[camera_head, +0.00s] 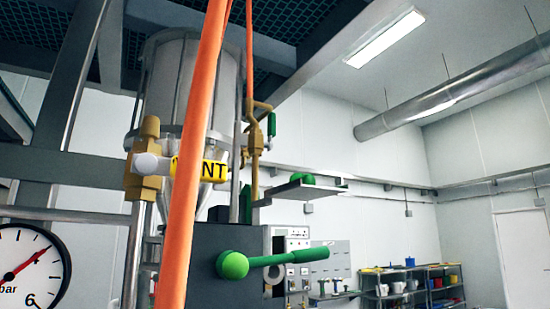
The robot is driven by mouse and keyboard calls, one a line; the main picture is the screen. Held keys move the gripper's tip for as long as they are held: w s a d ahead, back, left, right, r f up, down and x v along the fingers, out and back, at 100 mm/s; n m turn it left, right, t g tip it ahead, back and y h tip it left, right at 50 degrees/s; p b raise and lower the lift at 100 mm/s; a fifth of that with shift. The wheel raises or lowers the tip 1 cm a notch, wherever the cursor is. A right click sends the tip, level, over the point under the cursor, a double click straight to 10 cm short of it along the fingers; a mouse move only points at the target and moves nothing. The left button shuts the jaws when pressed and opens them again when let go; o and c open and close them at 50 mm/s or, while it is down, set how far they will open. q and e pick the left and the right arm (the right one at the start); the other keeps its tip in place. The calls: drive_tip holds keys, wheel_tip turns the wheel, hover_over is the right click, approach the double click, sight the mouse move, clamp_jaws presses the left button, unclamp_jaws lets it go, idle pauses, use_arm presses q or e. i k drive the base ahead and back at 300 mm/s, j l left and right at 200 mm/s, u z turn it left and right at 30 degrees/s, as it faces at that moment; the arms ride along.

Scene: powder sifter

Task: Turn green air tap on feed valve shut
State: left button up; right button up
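A brass valve (256,140) on an orange line stands right of the hopper, with a small green tap handle (272,123) pointing roughly straight down. A larger green lever (288,257) with a round green hub (232,265) sticks out to the right, nearly level, from a dark grey box (205,240). A small green knob (302,180) sits on a grey plate behind. I cannot tell from labels which green part is the feed valve's air tap. Neither of my grippers shows.
A thick orange hose (185,190) crosses close in front, partly hiding a yellow lettered handle (212,171) on another brass valve (145,160). A pressure gauge (30,275) is lower left. The metal hopper (168,85) hangs behind. Shelves (440,285) stand far right.

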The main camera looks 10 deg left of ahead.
sight(272, 133)
drive_tip(key=l+u, duration=0.1)
drive_tip(key=u, duration=0.25)
drive_tip(key=i+l+u, duration=0.1)
drive_tip(key=u, duration=0.3)
drive_tip(key=l+u, duration=0.65)
drive_tip(key=l, duration=0.55)
drive_tip(key=k+l+u, duration=0.1)
drive_tip(key=l+u, duration=0.15)
drive_tip(key=l, duration=0.65)
